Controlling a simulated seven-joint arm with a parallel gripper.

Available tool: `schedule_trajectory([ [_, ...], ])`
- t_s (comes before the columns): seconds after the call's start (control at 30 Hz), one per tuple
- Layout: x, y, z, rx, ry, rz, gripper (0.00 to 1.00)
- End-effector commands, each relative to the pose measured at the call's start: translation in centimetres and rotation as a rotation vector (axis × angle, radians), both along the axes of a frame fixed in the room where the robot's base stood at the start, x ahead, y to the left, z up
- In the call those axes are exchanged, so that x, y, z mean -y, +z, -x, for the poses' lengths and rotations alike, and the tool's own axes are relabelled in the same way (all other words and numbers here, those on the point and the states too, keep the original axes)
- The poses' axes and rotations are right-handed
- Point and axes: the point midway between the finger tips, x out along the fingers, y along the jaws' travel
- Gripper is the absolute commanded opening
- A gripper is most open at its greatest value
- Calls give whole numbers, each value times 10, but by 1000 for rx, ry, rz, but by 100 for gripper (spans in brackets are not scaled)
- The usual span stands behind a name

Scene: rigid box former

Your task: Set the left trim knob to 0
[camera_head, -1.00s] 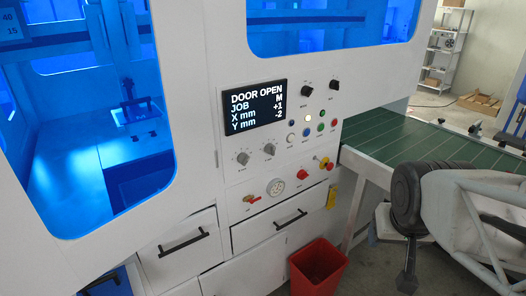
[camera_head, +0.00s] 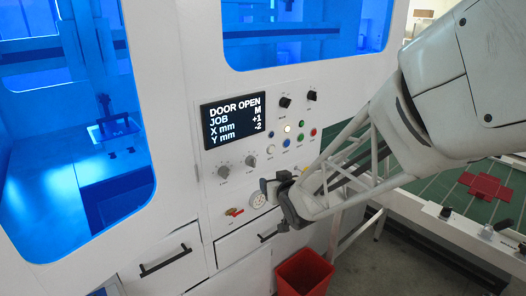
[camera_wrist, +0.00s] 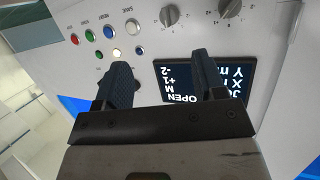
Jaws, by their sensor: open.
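The left trim knob (camera_head: 223,171) is a grey dial below the left part of the display on the white panel. It also shows in the wrist view (camera_wrist: 229,9) at the top edge, where the panel appears upside down. The right trim knob (camera_head: 250,160) is beside it, and in the wrist view it (camera_wrist: 169,15) is to its left. The display (camera_head: 235,120) reads DOOR OPEN, JOB M, X mm +1, Y mm -2. My gripper (camera_head: 274,187) is open and empty, to the lower right of both knobs. In the wrist view its fingers (camera_wrist: 160,70) are apart, clear of the knobs.
Coloured buttons (camera_head: 300,135) and two black knobs (camera_head: 285,101) are right of the display. A round gauge (camera_head: 258,200) and a red-handled valve (camera_head: 234,212) lie below the trim knobs. Drawers (camera_head: 170,260) and a red bin (camera_head: 304,272) are lower down.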

Motion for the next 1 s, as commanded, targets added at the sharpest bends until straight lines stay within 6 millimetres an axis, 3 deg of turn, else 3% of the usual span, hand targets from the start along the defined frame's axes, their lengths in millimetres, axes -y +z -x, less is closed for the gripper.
schedule_trajectory([
  [0.2, -60, -19, -15, 127, 134, -115, 64],
  [0.4, -95, -29, -17, 204, 222, -202, 64],
  [0.6, -107, -32, -16, 230, 253, -236, 64],
  [1.0, -108, -32, -16, 230, 253, -237, 64],
])
